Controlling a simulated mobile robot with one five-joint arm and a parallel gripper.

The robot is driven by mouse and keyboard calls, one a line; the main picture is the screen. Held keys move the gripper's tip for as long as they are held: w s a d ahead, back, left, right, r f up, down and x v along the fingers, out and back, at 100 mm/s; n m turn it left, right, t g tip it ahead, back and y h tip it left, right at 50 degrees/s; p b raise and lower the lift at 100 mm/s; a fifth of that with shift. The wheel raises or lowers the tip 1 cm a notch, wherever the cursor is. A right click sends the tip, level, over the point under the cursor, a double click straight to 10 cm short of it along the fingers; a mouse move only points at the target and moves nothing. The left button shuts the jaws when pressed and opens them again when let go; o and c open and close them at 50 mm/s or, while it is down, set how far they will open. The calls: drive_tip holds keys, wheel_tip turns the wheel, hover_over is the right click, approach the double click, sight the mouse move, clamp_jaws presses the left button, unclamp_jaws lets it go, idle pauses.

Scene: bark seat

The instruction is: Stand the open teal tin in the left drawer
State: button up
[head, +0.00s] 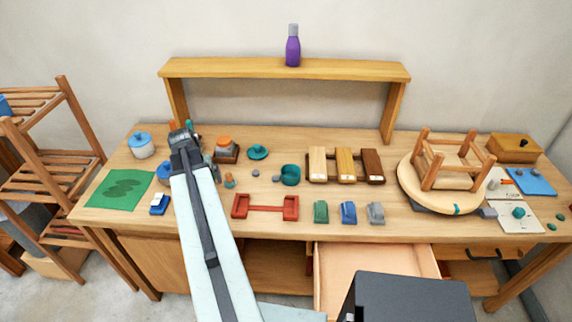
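A small teal tin (290,176) is on the workbench, just right of the middle left. Its finer shape is too small to tell, so I cannot say whether it stands upright or lies tilted. A flat teal lid-like piece (258,152) lies apart from it, behind and to the left. A drawer (372,265) is pulled open below the bench front; its pale floor looks bare where visible, and my own dark body part covers its near right part. My gripper (183,138) is over the left back of the bench, well left of the tin; its fingers are too small to read.
Red holder (265,208) and several small blocks (348,212) lie between the tin and the bench front. Wooden blocks (344,165) stand right of the tin. An upturned stool (445,175) fills the right. A closed drawer (485,253) has a black handle.

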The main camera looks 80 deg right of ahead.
drive_tip(key=s+d+m+g, duration=0.1)
drive_tip(key=s+d+m, duration=0.1)
drive_tip(key=s+d, duration=0.45)
drive_tip(key=s+d+m, duration=0.2)
drive_tip(key=s+d, duration=0.1)
drive_tip(key=s, duration=0.7)
drive_tip(key=m+h+b, duration=0.1)
drive_tip(key=m+b, duration=0.2)
approach(292, 176)
drive_tip(key=shift+w+f+g, duration=0.4)
drive_tip(key=shift+w+f, duration=0.05)
drive_tip(key=shift+w, duration=0.05)
drive_tip(key=b+x, duration=0.4)
drive_tip(key=x, duration=0.1)
drive_tip(key=shift+s+d+f, duration=0.2)
drive_tip(key=shift+s, duration=0.05)
drive_tip(key=shift+r, duration=0.2)
drive_tip(key=c, duration=1.7)
wheel_tip(292, 176, up, 10)
drive_tip(key=p, duration=0.9)
drive_tip(key=shift+f, duration=0.2)
